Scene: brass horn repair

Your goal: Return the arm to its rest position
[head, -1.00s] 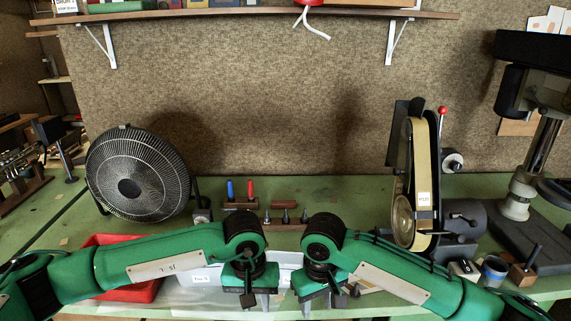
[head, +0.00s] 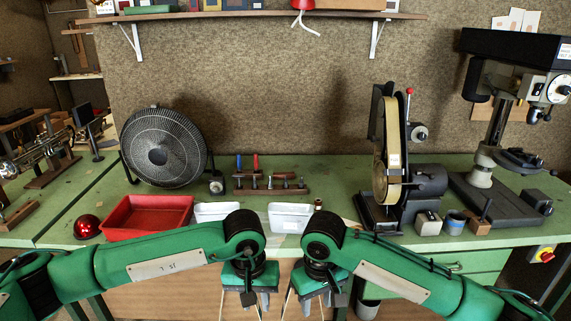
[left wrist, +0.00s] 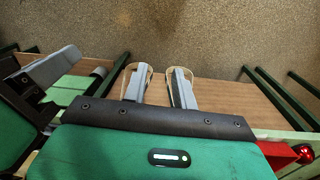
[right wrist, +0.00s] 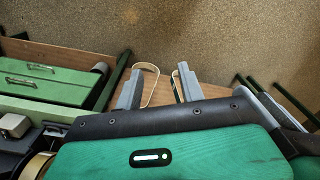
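My left gripper (head: 256,299) and my right gripper (head: 322,299) hang side by side, pointing down, in front of the bench's near edge in the head view. Both green arms are bent inward at matching angles. In the left wrist view the left gripper's grey fingers (left wrist: 161,88) stand apart with nothing between them. In the right wrist view the right gripper's fingers (right wrist: 158,88) are also apart and empty. Pale curved strips show near the fingers in both wrist views; I cannot tell what they are. Neither gripper touches anything on the bench.
The green bench (head: 330,172) carries a fan (head: 163,148), red tray (head: 150,214), white trays (head: 292,217), a red ball (head: 87,227), a belt sander (head: 394,160) and a drill press (head: 487,130).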

